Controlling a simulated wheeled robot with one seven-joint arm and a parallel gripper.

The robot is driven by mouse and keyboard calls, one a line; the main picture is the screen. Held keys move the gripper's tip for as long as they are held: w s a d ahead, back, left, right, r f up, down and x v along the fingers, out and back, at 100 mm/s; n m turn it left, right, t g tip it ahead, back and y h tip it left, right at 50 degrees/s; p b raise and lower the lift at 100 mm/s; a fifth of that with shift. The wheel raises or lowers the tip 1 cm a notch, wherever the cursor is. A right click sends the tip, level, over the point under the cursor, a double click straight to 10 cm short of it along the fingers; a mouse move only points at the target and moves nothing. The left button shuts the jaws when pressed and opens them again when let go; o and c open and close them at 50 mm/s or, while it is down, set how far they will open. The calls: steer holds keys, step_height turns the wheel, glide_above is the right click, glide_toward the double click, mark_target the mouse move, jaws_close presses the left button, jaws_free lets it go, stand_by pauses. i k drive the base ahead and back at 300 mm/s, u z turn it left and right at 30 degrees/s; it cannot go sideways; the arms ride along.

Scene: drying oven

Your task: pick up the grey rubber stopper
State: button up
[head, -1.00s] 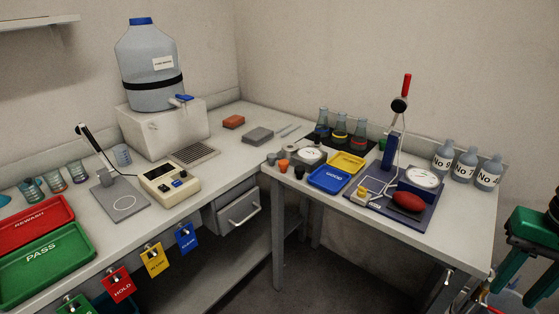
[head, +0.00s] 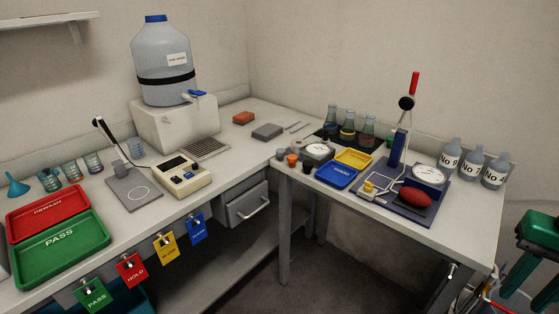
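A small grey stopper (head: 278,154) stands at the left end of the right-hand bench, near the inner corner where the two benches meet. An orange stopper (head: 292,160) and a black stopper (head: 307,166) stand beside it in a row. A grey ring-shaped item (head: 296,149) is just behind them. The grey stopper is small in this view, so its material cannot be told.
Flasks stand behind. A drawer (head: 247,206) is below left. Open floor lies in front.

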mark_target(281, 153)
steer(key=k, duration=1.15)
steer(key=u, duration=0.4)
steer(key=i, duration=0.4)
steer(key=u, duration=0.7)
steer(key=i, duration=1.15)
steer(key=z, duration=0.45)
steer(key=i, duration=1.05)
steer(key=z, duration=0.7)
